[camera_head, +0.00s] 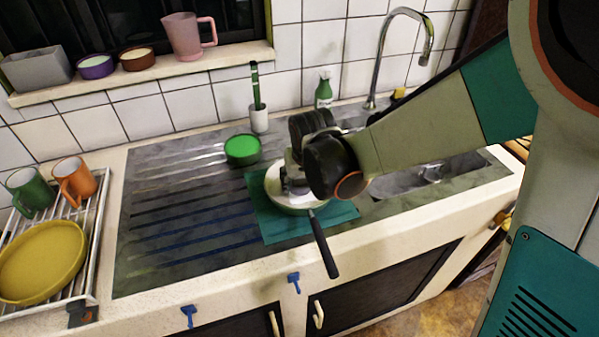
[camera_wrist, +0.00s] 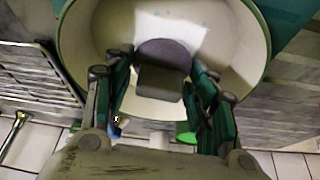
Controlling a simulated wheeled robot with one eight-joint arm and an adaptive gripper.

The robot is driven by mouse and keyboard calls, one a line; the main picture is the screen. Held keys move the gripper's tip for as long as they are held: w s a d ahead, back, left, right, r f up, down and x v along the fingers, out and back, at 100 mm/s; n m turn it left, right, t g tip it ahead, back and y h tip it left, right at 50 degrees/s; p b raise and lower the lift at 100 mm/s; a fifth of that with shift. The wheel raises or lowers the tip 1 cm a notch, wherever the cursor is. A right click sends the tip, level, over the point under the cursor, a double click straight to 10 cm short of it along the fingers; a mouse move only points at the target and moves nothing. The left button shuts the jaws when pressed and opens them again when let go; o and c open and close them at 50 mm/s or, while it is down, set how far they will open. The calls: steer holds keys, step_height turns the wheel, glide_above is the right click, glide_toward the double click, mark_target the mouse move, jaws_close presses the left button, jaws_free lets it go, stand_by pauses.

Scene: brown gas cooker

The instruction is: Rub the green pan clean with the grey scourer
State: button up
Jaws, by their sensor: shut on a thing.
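The pan (camera_head: 276,189), with a cream inside, green outer side and black handle (camera_head: 322,246), sits on a teal mat (camera_head: 266,225) on the draining board. In the wrist view the pan's cream inside (camera_wrist: 105,35) fills the upper middle, with a bright white patch near the far side. My gripper (camera_head: 296,180) is over the pan, pointing down into it. In the wrist view my gripper (camera_wrist: 162,72) is shut on the grey scourer (camera_wrist: 163,52), which is held within the pan's rim. I cannot tell whether the scourer touches the pan's bottom.
A white holder (camera_head: 258,119) with a green-handled brush and a green bottle (camera_head: 323,91) stand behind. The sink (camera_head: 430,172) and tap (camera_head: 412,20) are right. A rack (camera_head: 75,250) holds mugs and a yellow plate at left.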

steer(key=shift+f+b, duration=0.3)
steer(key=shift+f, duration=0.15)
steer(key=shift+d, duration=0.1)
steer(key=shift+w+d+r, duration=0.15)
steer(key=shift+d, duration=0.55)
steer(key=shift+a, duration=0.2)
steer(key=shift+s+a, duration=0.15)
steer(key=shift+a, duration=0.6)
steer(key=shift+s+a, duration=0.15)
steer(key=shift+a, duration=0.55)
steer(key=shift+d, duration=0.1)
steer(key=shift+w+d+f+b, duration=0.1)
steer(key=shift+d+b, duration=0.05)
steer(key=shift+d, duration=0.65)
steer(key=shift+w+d+f+b, duration=0.1)
steer(key=shift+d+b, duration=0.05)
steer(key=shift+d, duration=0.65)
steer(key=shift+a, duration=0.2)
